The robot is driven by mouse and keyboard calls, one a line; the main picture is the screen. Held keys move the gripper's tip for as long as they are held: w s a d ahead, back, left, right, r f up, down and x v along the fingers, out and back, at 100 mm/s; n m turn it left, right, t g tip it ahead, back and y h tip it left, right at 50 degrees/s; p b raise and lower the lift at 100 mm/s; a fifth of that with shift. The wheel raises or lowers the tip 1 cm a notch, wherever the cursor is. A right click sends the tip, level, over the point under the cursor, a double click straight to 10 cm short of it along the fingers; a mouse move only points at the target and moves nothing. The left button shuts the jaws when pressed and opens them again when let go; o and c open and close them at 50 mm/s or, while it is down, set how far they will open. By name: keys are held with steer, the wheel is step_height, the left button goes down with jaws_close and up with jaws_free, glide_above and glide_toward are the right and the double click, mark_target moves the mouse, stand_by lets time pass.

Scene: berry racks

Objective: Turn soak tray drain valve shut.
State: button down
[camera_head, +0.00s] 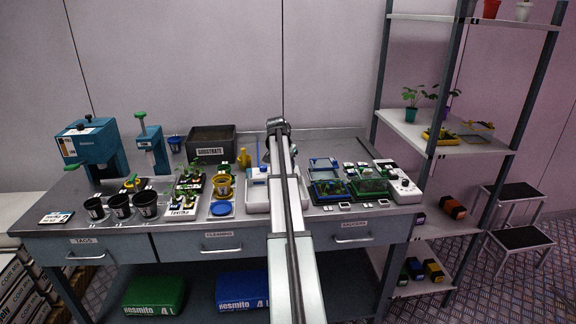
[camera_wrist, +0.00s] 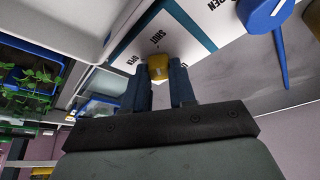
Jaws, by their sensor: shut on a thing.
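In the wrist view, my gripper (camera_wrist: 159,74) has its two blue fingers on either side of a small yellow valve knob (camera_wrist: 159,66), shut on it. The knob sits by a white label plate (camera_wrist: 185,35) with a teal edge. The plate reads SHUT just beyond the knob and OPEN to its left; part of another OPEN shows at the upper right. The fingers partly hide the knob, so I cannot tell its exact setting. In the head view my arm reaches over the bench and hides the gripper and the knob. A white tray-like unit (camera_head: 258,199) shows left of the arm.
A blue round part (camera_wrist: 262,14) with a thin blue rod is close at the right of the wrist view. Green plants in a blue-framed tray (camera_head: 328,187) stand right of my arm. Black pots (camera_head: 119,207) and a substrate bin (camera_head: 211,142) are left on the bench.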

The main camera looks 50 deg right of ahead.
steer(key=shift+w+m, duration=0.1)
steer(key=shift+m, duration=0.5)
steer(key=shift+m+g, duration=0.3)
steer(key=c, duration=0.9)
jaws_free()
steer(key=v, duration=1.4)
steer(key=shift+d, duration=0.1)
steer(key=shift+f, duration=0.1)
